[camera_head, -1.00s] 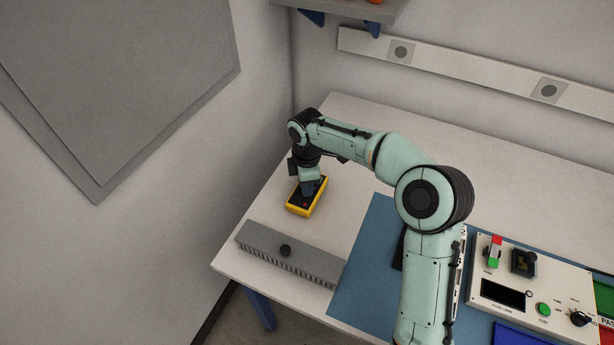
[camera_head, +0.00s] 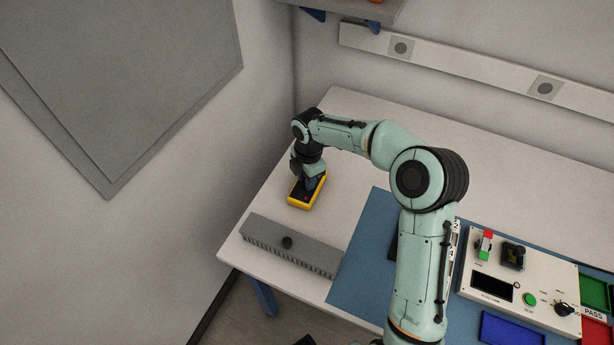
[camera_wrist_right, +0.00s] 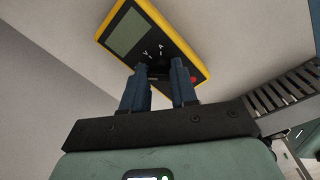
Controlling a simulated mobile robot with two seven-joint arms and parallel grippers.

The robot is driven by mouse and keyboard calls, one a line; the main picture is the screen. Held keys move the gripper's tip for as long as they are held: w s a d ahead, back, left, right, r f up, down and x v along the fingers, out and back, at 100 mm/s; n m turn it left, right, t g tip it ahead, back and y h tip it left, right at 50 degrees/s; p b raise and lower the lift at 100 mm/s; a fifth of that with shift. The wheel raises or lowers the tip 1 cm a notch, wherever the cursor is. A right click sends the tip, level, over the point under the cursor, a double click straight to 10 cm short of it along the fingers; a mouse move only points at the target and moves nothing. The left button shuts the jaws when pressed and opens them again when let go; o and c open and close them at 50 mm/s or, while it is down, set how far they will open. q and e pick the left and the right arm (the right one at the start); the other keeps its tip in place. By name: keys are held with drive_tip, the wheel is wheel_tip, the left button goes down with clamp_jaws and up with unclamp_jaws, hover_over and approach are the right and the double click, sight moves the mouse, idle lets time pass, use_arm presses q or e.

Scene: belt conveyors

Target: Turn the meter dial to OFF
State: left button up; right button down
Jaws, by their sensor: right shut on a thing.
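The yellow-and-black meter (camera_head: 294,204) lies on the left part of the white table in the head view. In the right wrist view the meter (camera_wrist_right: 125,35) shows its grey screen, white markings and a red spot near one edge. My right gripper (camera_head: 308,186) points down over the meter's face. In the right wrist view its two dark blue fingers (camera_wrist_right: 158,68) are shut on the dial, at the middle of the meter's face. The fingers hide most of the dial, and I cannot read its setting. My left gripper is not in view.
A grey slotted duct (camera_head: 315,260) with a black knob lies in front of the meter near the table's edge. A blue mat (camera_head: 360,265) and a white test panel (camera_head: 475,275) are to the right. The table behind the meter is clear.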

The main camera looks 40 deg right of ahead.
drive_tip(key=shift+d, duration=0.1)
drive_tip(key=c, duration=0.9)
unclamp_jaws()
drive_tip(key=shift+r, duration=0.1)
wheel_tip(320, 180, up, 13)
drive_tip(key=p, duration=0.1)
drive_tip(key=shift+s+p, duration=0.35)
drive_tip(key=shift+s, duration=0.05)
